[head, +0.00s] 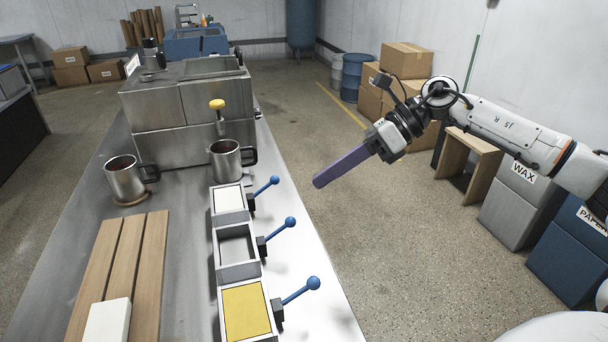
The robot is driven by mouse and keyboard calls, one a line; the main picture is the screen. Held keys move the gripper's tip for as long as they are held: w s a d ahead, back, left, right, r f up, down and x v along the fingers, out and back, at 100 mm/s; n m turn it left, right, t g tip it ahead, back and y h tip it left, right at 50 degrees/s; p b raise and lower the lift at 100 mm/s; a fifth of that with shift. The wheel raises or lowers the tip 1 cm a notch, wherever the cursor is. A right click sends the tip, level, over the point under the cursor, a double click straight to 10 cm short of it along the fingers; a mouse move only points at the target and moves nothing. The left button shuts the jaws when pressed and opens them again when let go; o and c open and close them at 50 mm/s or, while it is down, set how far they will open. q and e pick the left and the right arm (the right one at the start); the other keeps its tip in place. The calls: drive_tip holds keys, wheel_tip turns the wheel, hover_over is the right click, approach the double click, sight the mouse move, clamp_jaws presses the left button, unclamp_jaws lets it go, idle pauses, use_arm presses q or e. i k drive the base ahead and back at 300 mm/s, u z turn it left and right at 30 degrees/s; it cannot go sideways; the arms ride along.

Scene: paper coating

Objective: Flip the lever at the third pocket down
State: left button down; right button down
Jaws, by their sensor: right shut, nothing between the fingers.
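A row of three metal pockets runs along the bench's right edge. The far pocket (228,200) holds something white, the middle pocket (236,247) looks empty, and the near pocket (247,312) holds a flat yellow block. Each has a blue ball-tipped lever on its right side: the far lever (264,188), the middle lever (278,233) and the near lever (300,291). All three slant up and to the right. My right gripper (319,183), with long purple fingers, is shut and empty, to the right of the far lever and apart from it. My left gripper is out of view.
Two metal mugs (125,182) (225,161) stand beyond the pockets, before a steel machine (190,100) with a yellow knob (217,104). A slatted wooden board (122,262) carrying a white block (108,320) lies at left. Open floor lies right of the bench.

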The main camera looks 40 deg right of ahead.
sight(275, 180)
drive_tip(key=k, duration=1)
